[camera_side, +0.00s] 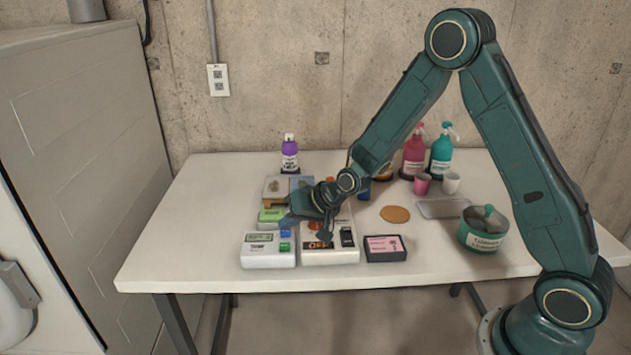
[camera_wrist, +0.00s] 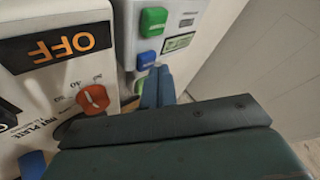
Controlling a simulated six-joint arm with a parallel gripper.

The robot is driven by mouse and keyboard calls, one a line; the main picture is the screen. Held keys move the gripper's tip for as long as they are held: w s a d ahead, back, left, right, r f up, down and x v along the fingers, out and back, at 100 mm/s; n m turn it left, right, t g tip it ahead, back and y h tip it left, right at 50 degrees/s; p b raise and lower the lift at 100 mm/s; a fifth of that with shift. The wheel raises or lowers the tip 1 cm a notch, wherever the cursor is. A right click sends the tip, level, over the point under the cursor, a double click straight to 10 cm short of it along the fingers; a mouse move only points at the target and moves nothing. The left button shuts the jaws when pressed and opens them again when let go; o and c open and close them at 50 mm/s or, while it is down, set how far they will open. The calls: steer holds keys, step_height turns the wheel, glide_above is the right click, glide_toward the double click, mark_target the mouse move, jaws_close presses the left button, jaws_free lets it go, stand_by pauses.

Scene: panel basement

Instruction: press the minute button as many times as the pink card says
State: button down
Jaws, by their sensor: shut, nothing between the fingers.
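The white timer (camera_side: 268,257) stands at the table's front left, with a small display, a blue button (camera_side: 285,233) and a green button (camera_side: 285,246). The wrist view shows the blue button (camera_wrist: 146,60) and the green button (camera_wrist: 153,20); their labels are too small to read, so I cannot tell which is minute. My gripper (camera_side: 283,221) is shut and empty, its tips (camera_wrist: 158,72) right beside the blue button. I cannot tell whether they touch it. The pink card (camera_side: 383,245) lies on a dark block right of the hot plate; its writing is too small to read.
The hot plate (camera_side: 330,256), with an orange OFF display and orange knob (camera_wrist: 92,99), stands close beside the timer. A green-topped box (camera_side: 270,217) is behind the timer. A green pot (camera_side: 482,234), cups and bottles stand to the right. The front-left table corner is clear.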

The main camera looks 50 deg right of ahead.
mark_target(290, 232)
steer(key=shift+r, duration=0.35)
steer(key=shift+r, duration=0.15)
steer(key=shift+r, duration=2.4)
stand_by(1.1)
step_height(290, 232, up, 4)
steer(key=shift+f, duration=0.1)
steer(key=shift+f, duration=0.1)
stand_by(0.5)
steer(key=shift+f, duration=4.35)
